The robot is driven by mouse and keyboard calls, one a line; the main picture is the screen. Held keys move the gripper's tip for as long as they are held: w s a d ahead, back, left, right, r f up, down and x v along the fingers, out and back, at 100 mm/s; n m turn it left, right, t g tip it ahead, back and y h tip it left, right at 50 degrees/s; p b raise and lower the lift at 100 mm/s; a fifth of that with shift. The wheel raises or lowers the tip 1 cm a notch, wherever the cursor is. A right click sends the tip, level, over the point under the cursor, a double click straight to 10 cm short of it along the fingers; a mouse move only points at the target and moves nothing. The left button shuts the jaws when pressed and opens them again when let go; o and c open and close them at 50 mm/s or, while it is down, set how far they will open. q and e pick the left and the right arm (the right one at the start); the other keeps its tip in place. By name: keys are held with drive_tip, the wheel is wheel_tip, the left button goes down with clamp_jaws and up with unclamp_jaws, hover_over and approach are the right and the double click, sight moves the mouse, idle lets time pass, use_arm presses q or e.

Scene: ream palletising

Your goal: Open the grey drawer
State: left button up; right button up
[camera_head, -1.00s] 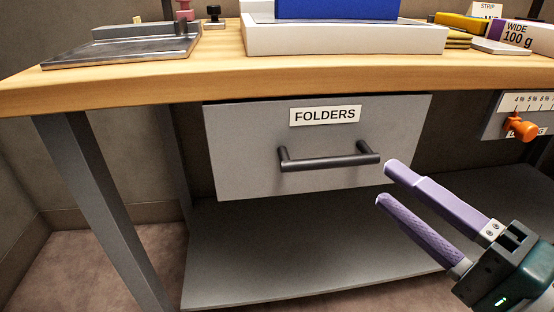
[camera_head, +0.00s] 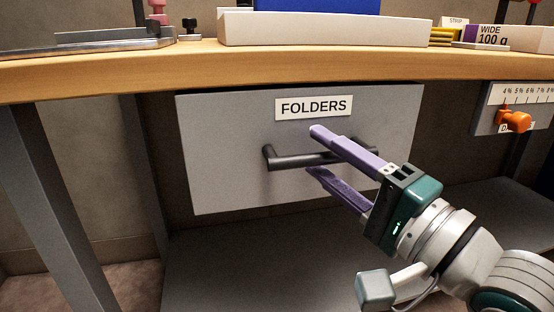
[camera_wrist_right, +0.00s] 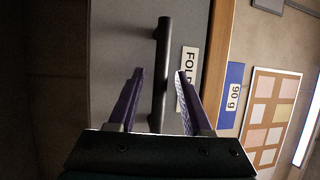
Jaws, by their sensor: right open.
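The grey drawer (camera_head: 225,150) hangs under the wooden table top and looks shut. It carries a white FOLDERS label (camera_head: 313,107) and a dark bar handle (camera_head: 290,162). My right gripper (camera_head: 313,151) is open in front of the drawer, with one purple finger above the handle and one below it. In the right wrist view the handle (camera_wrist_right: 162,70) runs between the two open fingers (camera_wrist_right: 160,72). I cannot tell whether a finger touches it. The right part of the handle is hidden behind the gripper in the head view. My left gripper is not in view.
On the table top (camera_head: 120,72) stand a white tray (camera_head: 320,30) with a blue thing in it, and a metal plate (camera_head: 100,42) at left. At right hangs a scale panel with an orange knob (camera_head: 515,121). A grey lower shelf (camera_head: 230,265) lies below the drawer, clear where visible.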

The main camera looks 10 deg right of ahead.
drive_tip(key=shift+w+a, duration=0.1)
clamp_jaws()
idle(0.4)
idle(1.0)
